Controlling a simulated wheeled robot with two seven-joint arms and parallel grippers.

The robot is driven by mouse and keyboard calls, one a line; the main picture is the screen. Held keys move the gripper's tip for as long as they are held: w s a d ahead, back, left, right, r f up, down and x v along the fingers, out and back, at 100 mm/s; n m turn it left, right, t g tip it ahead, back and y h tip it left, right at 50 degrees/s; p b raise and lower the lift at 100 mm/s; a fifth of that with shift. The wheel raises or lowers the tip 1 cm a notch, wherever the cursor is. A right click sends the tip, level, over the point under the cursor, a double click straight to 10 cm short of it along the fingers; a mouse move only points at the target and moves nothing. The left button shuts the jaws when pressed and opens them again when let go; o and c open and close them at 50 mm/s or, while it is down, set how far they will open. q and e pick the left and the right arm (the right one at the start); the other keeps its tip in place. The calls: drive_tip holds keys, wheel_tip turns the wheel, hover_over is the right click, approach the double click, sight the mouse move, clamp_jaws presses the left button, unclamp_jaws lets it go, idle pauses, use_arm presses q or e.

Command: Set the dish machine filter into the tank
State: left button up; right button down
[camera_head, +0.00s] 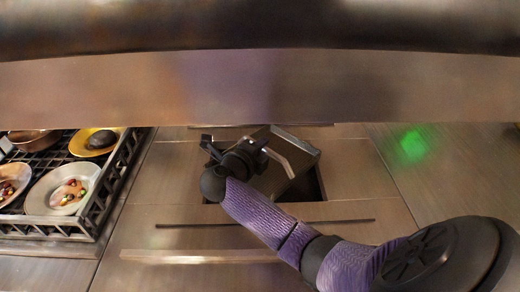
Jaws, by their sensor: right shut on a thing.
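The dish machine filter (298,152) is a grey metal box-like piece with a light bar handle. It sits tilted at the square opening of the tank (312,188), partly over and partly inside it. My right gripper (250,150) is shut on the filter at its left side, and the wrist hides part of the filter and the opening. A dark gap of the tank shows at the right and lower right of the filter. My left gripper is not in view.
A dark dish rack (88,228) with plates and bowls of food scraps stands at the left. A wide metal hood edge (260,85) crosses above the tank. The metal surface at the right (440,175) is clear, with a green glow on it.

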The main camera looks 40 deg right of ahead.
drive_tip(key=shift+f, duration=0.1)
drive_tip(key=c, duration=0.6)
unclamp_jaws()
drive_tip(key=shift+a+r, duration=0.1)
drive_tip(key=shift+r, duration=0.15)
drive_tip(key=p+v, duration=0.2)
drive_tip(key=v, duration=1)
drive_tip(key=shift+f, duration=0.1)
